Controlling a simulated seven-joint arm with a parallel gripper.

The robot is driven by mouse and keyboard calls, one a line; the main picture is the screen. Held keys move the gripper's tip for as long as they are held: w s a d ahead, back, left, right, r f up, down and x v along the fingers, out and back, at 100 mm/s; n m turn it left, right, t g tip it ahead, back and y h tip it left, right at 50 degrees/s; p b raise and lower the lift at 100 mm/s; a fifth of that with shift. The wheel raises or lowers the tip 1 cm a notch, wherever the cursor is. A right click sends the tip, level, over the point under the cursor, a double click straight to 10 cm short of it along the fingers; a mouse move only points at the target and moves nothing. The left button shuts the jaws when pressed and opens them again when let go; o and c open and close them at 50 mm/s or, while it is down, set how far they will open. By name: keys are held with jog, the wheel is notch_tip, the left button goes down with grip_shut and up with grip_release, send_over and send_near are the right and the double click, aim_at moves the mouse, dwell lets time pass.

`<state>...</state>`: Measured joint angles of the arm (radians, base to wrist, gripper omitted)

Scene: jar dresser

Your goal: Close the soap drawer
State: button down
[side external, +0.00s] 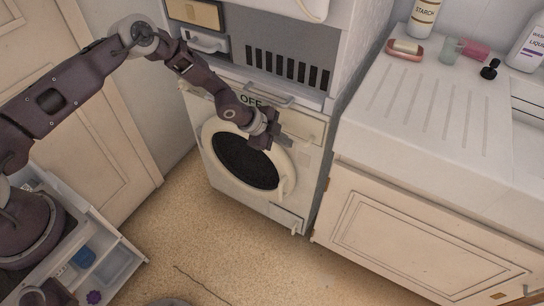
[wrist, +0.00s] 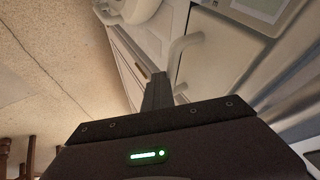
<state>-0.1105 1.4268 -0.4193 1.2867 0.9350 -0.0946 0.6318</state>
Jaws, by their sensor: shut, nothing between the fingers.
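The soap drawer (side external: 303,128) is a pale panel at the upper right of the white washing machine's front, right of the OFF display. In the wrist view, a pale panel (wrist: 215,65) with a curved white handle (wrist: 182,48) fills the right side; I take it to be the drawer. How far it stands out is hard to tell. My gripper (side external: 290,139) is at the drawer's lower left, in front of the machine. Its fingers (wrist: 158,82) are shut and empty, with tips close to the handle. I cannot tell whether they touch it.
The round washer door (side external: 245,160) is just below left of my gripper. A small lower hatch (side external: 285,219) with a handle sits near the floor. A white cabinet (side external: 420,220) stands close on the right, its counter holding bottles and a soap dish (side external: 405,48). Floor in front is mostly free.

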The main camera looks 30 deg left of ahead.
jog(key=shift+w+a+r, duration=0.1)
jog(key=shift+w+a, duration=0.1)
jog(key=shift+w, duration=0.1)
jog(key=s+a+r, duration=0.4)
jog(key=s+r, duration=0.3)
jog(key=s, duration=0.2)
jog(key=s+a+r+n+y, duration=0.2)
jog(key=a+r+n, duration=0.1)
jog(key=r, duration=0.5)
jog(key=s+a+r+n+t+y, duration=0.1)
jog(key=s+a+r+n+y, duration=0.2)
jog(key=r, duration=0.6)
jog(key=s+a+r+n+y, duration=0.15)
jog(key=a+r, duration=0.25)
jog(key=r, duration=0.4)
jog(key=s+r+n, duration=0.3)
jog(key=s+n, duration=0.1)
jog(key=s, duration=0.9)
jog(key=s+d+r+n+g+h, duration=0.1)
jog(key=s+r+n, duration=0.2)
jog(key=s, duration=0.9)
jog(key=shift+s+r+n+g, duration=0.3)
jog(key=shift+s+r+n, duration=0.1)
jog(key=shift+n, duration=0.55)
